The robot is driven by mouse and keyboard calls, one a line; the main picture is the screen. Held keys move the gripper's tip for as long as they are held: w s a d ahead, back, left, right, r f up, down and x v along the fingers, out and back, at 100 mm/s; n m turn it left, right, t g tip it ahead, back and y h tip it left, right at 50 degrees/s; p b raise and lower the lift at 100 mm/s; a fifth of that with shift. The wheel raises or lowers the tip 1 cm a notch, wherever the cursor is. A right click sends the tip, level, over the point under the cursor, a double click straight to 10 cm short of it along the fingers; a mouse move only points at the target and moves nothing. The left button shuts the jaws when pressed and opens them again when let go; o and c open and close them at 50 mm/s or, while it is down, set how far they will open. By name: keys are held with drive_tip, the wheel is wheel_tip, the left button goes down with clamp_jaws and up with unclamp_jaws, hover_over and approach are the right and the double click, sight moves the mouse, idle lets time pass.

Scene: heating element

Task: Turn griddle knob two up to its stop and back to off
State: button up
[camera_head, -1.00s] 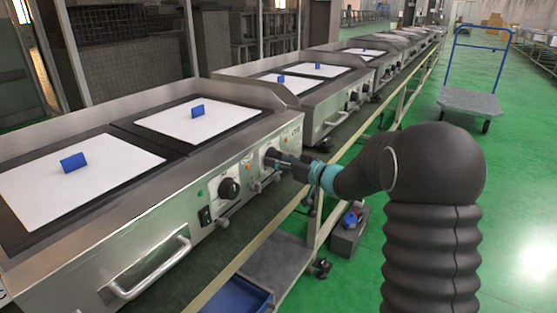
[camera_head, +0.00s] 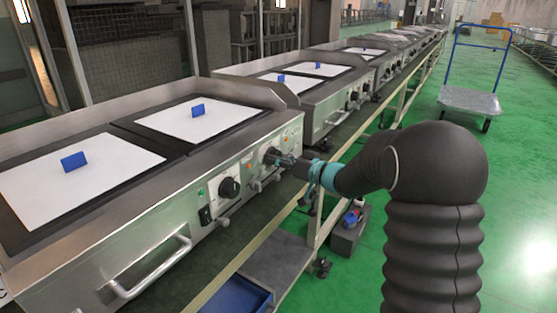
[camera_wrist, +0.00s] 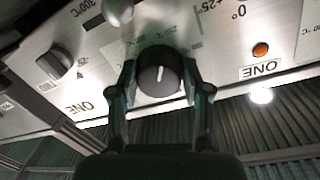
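The near griddle's front panel carries a black knob (camera_head: 229,188) on the left and a second knob (camera_head: 270,156) on the right, partly hidden by my gripper. My gripper (camera_head: 280,160) is at that right-hand knob. In the wrist view the gripped knob (camera_wrist: 160,76) sits between the two fingertips, one against each side, and its white pointer line is nearly upright in the picture. My gripper (camera_wrist: 160,88) looks shut on it. The other knob (camera_wrist: 55,63) stands apart at the left of the wrist view.
An orange lamp (camera_wrist: 260,50) is lit beside the gripped knob. A rounded metal part (camera_wrist: 118,11) juts out above it. The griddle's handle (camera_head: 150,268) sticks out at the lower left.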

drive_tip(key=o, duration=0.4)
drive_tip(key=shift+o, duration=0.2)
drive_tip(key=v, duration=1.2)
